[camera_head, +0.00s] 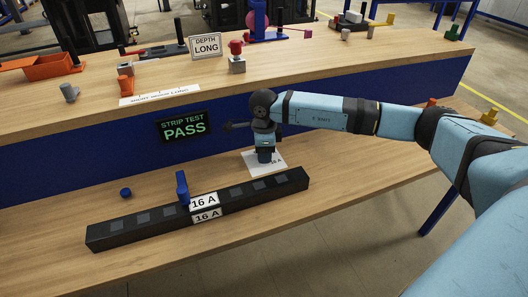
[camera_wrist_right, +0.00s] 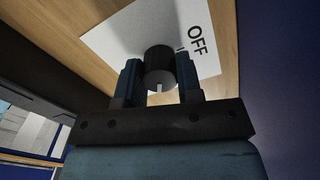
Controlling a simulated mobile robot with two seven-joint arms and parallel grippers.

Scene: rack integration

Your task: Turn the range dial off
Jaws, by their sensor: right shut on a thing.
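The range dial (camera_wrist_right: 158,60) is a dark round knob with a short white mark on its face. In the right wrist view the mark points toward the picture's bottom edge. The dial stands over a white card (camera_wrist_right: 120,38) with the word OFF printed to its right. My right gripper (camera_wrist_right: 159,78) is shut on the dial, one finger on each side. In the head view my right gripper (camera_head: 265,157) points down over the white card (camera_head: 280,162) on the lower bench and hides the dial. My left gripper is not in view.
A black strip (camera_head: 120,232) with 16 A labels (camera_head: 205,201) and a blue upright part (camera_head: 182,187) lies on the lower bench. A display (camera_head: 184,126) reads STRIP TEST PASS. The raised shelf (camera_head: 300,68) holds several fixtures.

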